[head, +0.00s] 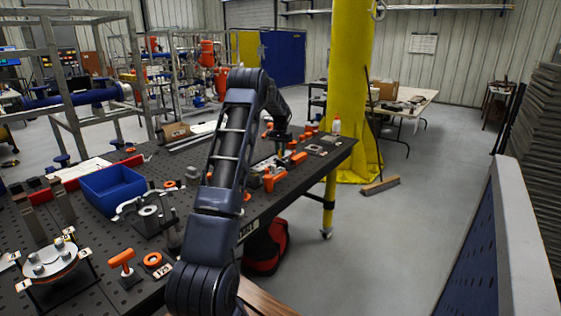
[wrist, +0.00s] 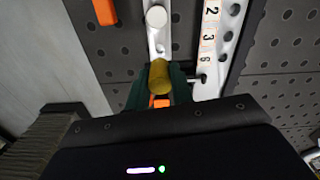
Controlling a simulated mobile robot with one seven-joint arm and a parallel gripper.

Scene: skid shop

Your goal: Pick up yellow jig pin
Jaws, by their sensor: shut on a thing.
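The yellow jig pin (wrist: 159,76) shows in the wrist view as a dull yellow cylinder. My gripper (wrist: 158,90) is shut on it, with its dark green fingers on either side. A pale metal bar with a round light-coloured top (wrist: 156,17) lies just beyond the pin; I cannot tell whether the pin still touches it. In the head view my gripper (head: 282,138) is over the far right part of the dark perforated table (head: 232,232).
A numbered strip (wrist: 209,35) runs right of the pin, and an orange part (wrist: 105,12) lies to the left. On the table, a blue bin (head: 112,190) and orange clamps (head: 274,180) stand near my arm. A yellow column (head: 350,90) rises behind the table.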

